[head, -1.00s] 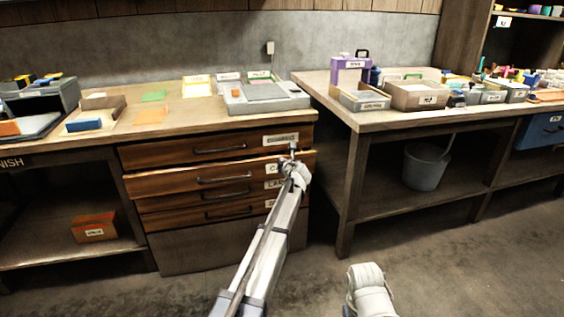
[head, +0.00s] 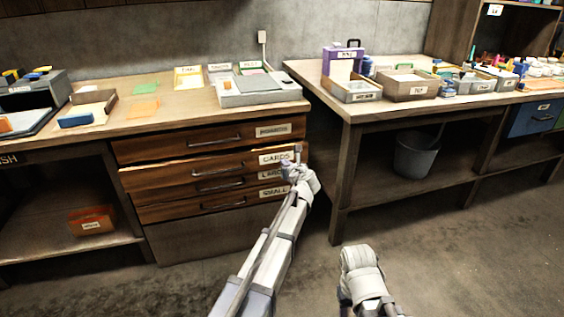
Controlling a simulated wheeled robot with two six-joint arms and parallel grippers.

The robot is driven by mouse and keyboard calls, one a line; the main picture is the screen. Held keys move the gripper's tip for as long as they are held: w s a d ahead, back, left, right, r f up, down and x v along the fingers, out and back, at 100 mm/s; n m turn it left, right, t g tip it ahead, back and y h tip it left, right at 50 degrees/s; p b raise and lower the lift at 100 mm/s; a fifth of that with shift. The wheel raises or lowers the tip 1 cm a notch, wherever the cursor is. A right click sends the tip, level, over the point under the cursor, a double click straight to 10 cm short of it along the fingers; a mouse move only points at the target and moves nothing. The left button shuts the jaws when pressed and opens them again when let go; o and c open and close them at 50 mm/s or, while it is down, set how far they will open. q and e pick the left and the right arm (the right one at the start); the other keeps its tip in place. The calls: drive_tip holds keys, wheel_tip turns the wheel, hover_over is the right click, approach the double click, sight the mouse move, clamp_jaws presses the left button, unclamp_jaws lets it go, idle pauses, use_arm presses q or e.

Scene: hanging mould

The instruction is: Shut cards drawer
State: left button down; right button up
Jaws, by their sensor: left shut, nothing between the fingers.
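The cards drawer (head: 160,177) is the second from the top in the wooden drawer unit under the left bench. Its front stands out a little past the drawers around it, so it is slightly open. It has a dark bar handle and a white CARDS label (head: 276,158) at its right end. My left gripper (head: 298,153) is shut and empty, in front of the right end of this drawer, just right of the label. I cannot tell if it touches the front. My right arm shows at the bottom, but its gripper fingers are not visible.
The top drawer (head: 165,147) and the LARGE and SMALL drawers (head: 165,213) look shut. A grey tray box (head: 262,97) sits on the bench above. A second bench (head: 347,112) with open boxes stands to the right, a bucket (head: 415,157) beneath it. Floor in front is clear.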

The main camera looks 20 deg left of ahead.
use_arm(q)
drive_tip(key=s+a+f+t+y+b, duration=0.25)
drive_tip(key=s+a+f+b, duration=0.2)
drive_tip(key=a+b, duration=0.4)
drive_tip(key=b, duration=0.2)
approach(252, 153)
drive_tip(key=shift+h, duration=0.35)
drive_tip(key=x, duration=0.7)
drive_tip(key=shift+s+a+r, duration=0.1)
drive_tip(key=shift+s+r, duration=0.05)
drive_tip(key=x, duration=0.5)
drive_tip(key=shift+r, duration=0.1)
drive_tip(key=v, duration=1.4)
drive_tip(key=shift+s+f, duration=0.25)
drive_tip(key=shift+s, duration=0.1)
